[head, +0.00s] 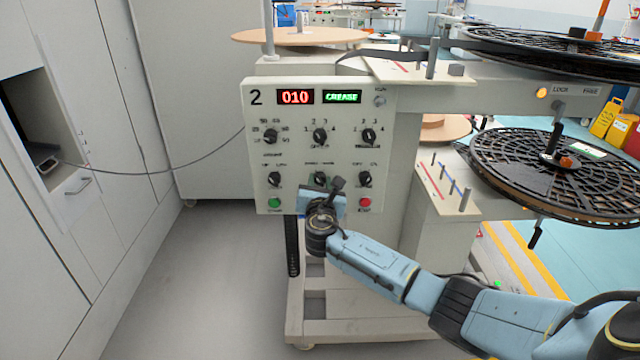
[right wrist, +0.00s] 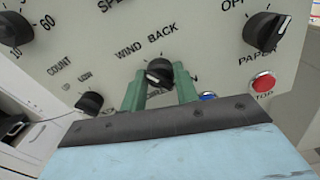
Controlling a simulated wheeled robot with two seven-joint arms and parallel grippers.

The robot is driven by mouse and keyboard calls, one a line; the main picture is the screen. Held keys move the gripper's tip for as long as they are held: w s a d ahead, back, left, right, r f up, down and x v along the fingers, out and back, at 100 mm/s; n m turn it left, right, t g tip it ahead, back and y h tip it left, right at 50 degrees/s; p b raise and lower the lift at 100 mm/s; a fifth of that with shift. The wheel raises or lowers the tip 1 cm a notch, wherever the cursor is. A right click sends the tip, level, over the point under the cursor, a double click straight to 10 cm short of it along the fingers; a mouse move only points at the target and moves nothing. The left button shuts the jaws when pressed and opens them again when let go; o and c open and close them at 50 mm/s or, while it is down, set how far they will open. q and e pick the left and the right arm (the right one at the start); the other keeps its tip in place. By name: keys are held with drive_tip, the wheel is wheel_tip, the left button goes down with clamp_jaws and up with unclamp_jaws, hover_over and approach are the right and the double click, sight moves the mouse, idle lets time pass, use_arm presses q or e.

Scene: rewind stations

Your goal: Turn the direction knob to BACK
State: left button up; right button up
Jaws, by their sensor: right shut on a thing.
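The direction knob (right wrist: 160,72) is black and sits under the printed words WIND and BACK in the right wrist view. The two green fingers of my right gripper (right wrist: 159,80) are on either side of it, shut on it. Which word its pointer faces is hard to tell. In the head view my right gripper (head: 319,184) is at the lower middle of the pale control panel (head: 340,100) and mostly hides this knob. My left gripper is in neither view.
Other black knobs surround it, including the paper knob (right wrist: 267,30) and count knob (right wrist: 90,102). A red stop button (head: 365,202) and a green button (head: 275,203) are on the lower panel. Black reels (head: 500,165) stand at right. Floor at left is clear.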

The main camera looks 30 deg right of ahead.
drive_tip(key=shift+m, duration=0.4)
drive_tip(key=shift+m+b, duration=0.4)
drive_tip(key=shift+m, duration=0.5)
drive_tip(key=shift+f+m, duration=0.1)
drive_tip(key=shift+m, duration=0.4)
drive_tip(key=shift+m+b, duration=0.4)
drive_tip(key=shift+m, duration=0.5)
drive_tip(key=m+b, duration=0.1)
drive_tip(key=m, duration=0.3)
drive_tip(key=shift+b, duration=0.35)
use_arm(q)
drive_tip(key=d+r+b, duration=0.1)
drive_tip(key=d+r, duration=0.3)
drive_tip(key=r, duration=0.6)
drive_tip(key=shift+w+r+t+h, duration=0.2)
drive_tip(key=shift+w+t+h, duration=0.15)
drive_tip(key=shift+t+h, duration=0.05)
use_arm(e)
drive_tip(key=shift+m, duration=1.4)
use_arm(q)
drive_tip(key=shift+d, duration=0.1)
use_arm(e)
drive_tip(key=o, duration=1)
drive_tip(key=shift+s, duration=0.1)
